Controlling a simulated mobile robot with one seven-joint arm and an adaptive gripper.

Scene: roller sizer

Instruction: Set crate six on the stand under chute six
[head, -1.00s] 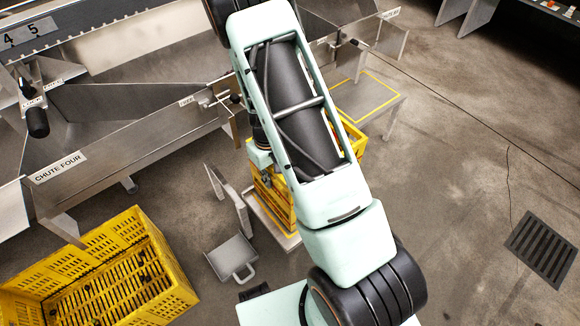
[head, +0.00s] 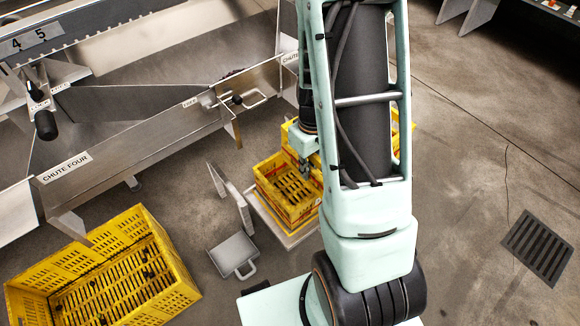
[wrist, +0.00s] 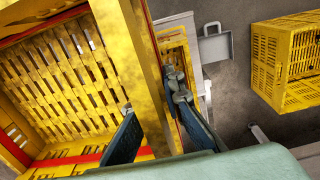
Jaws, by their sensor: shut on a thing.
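My gripper (head: 328,176) is shut on the near wall of a yellow crate; in the wrist view the two dark fingers (wrist: 150,95) straddle that wall. The held crate (wrist: 55,75) has a slatted floor, looks empty and has a red stripe inside. In the head view my arm hides most of it, with a yellow bit (head: 396,140) showing through. No number on it is readable. The stand under chute six is hidden behind my arm. Part of a chute label (head: 290,57) shows beside my arm, too cut off to read.
Another yellow crate (head: 285,192) stands on a low platform (head: 282,236) left of my gripper. A grey pan (head: 233,254) lies beside it. A large yellow crate (head: 180,293) is at lower left under chute four (head: 66,168). Floor right of my arm is open around a drain grate (head: 541,245).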

